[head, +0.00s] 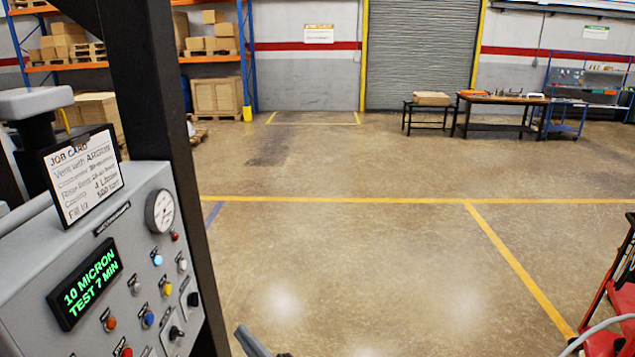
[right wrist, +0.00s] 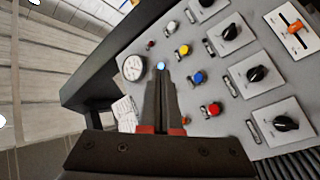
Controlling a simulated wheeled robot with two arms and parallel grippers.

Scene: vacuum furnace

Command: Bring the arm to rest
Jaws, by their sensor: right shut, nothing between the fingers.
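My right gripper (right wrist: 163,80) is shut with nothing between its fingers. In the right wrist view its fingertips line up with a pale blue lamp or button on the grey control panel (right wrist: 225,75). In the head view only a small dark part of it (head: 252,342) shows at the bottom edge, right of the panel and apart from the buttons. The panel (head: 75,240) fills the lower left there. Its green display (head: 85,286) reads "10 MICRON TEST 7 MIN". A job card (head: 83,188) stands on top and mentions argon. My left gripper is not in view.
A black upright post (head: 160,110) rises beside the panel. Red equipment with a pale hose (head: 610,325) stands at the lower right. The floor (head: 350,260) between is clear. Work tables (head: 500,99), a shutter door and pallet racks stand far back.

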